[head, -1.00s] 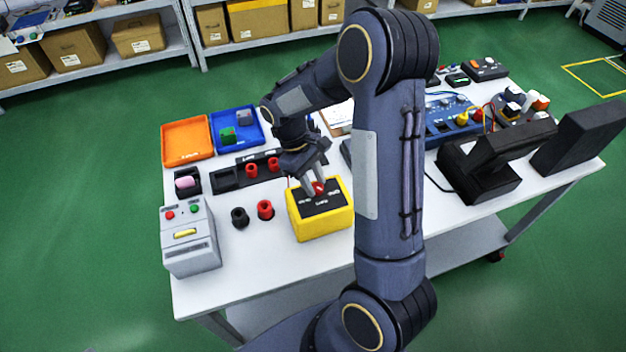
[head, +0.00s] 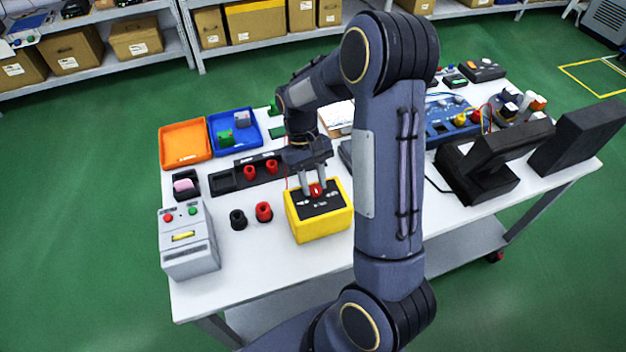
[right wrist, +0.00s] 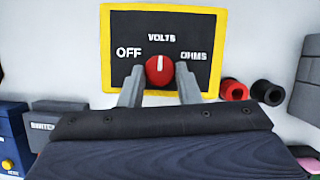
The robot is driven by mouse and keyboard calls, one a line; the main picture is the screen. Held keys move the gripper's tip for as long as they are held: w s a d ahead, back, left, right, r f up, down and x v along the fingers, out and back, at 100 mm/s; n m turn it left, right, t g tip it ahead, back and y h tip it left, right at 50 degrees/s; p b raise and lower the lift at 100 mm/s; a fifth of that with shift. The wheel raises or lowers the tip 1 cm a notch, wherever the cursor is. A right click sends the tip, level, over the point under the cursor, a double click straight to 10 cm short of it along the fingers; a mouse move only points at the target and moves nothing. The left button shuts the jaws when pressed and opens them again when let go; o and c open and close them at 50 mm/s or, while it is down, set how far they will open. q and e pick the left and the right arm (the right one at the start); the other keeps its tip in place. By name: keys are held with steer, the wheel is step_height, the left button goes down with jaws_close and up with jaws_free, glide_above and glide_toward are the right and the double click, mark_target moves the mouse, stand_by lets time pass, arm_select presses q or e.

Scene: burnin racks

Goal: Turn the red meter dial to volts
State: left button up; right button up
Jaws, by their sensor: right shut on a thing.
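The yellow meter (head: 322,226) with a black face stands on the white table; it also shows in the right wrist view (right wrist: 105,50). Its face reads OFF at left, VOLTS at top and OHMS at right. The red dial (right wrist: 160,70) sits in the middle of the face, and its white mark points up at VOLTS. The dial shows small in the head view (head: 317,190). My right gripper (right wrist: 160,80) is shut on the dial, one finger on each side. My left gripper is not in view.
A grey box with buttons (head: 189,262) stands left of the meter. A black round part (head: 238,220) and a red one (head: 264,212) lie between them. Behind are an orange tray (head: 185,143) and a blue tray (head: 252,117). A black stand (head: 490,165) is on the right.

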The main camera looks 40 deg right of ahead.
steer(key=o, duration=1)
steer(key=shift+r, duration=0.1)
steer(key=b+v, duration=0.1)
steer(key=v, duration=0.6)
steer(key=shift+w+r, duration=0.15)
steer(key=shift+r, duration=0.2)
